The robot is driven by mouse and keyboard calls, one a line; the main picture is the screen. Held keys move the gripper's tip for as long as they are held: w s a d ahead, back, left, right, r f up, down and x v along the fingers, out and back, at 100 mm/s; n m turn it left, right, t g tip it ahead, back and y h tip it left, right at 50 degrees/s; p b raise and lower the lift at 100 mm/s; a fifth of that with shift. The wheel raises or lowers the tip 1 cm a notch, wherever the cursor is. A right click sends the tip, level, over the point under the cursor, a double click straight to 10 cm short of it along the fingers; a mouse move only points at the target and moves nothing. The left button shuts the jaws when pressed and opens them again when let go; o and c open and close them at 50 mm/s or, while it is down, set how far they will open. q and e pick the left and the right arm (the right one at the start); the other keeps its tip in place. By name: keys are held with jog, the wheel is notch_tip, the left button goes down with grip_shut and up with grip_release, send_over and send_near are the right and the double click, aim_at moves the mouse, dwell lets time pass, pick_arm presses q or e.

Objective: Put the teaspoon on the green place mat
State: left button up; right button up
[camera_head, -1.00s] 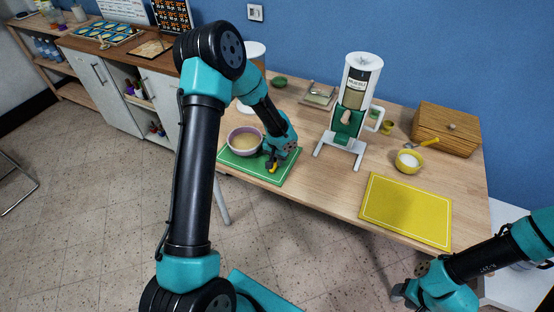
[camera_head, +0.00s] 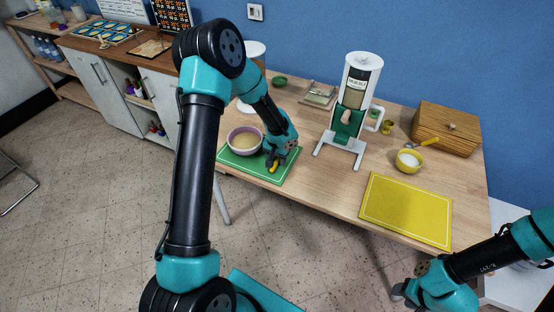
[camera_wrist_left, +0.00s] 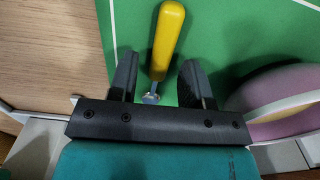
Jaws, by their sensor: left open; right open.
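The teaspoon (camera_head: 273,168) has a yellow handle and lies on the green place mat (camera_head: 262,174), beside the pink bowl (camera_head: 244,142). In the left wrist view its yellow handle (camera_wrist_left: 166,42) is over the green mat (camera_wrist_left: 225,30), and its metal neck shows between the fingers. The rest of its metal end is hidden by my gripper. My left gripper (camera_head: 274,159) is just above the mat at the spoon. In the wrist view its fingers (camera_wrist_left: 158,78) stand apart on either side of the spoon, with gaps to it. My right gripper (camera_head: 398,293) is low at the right, away from the mats.
The pink bowl stands on the green mat, close to my left gripper. A white and green cereal dispenser (camera_head: 352,100) stands mid-table. A yellow mat (camera_head: 408,210) lies bare at the right. Behind it are a yellow bowl (camera_head: 408,162), another yellow-handled utensil (camera_head: 430,140) and a wooden bread box (camera_head: 445,128).

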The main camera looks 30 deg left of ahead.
aim_at(277, 161)
pick_arm(q)
notch_tip(277, 161, up, 12)
jog(key=shift+f, duration=0.2)
jog(key=shift+f, duration=0.1)
dwell(0.7)
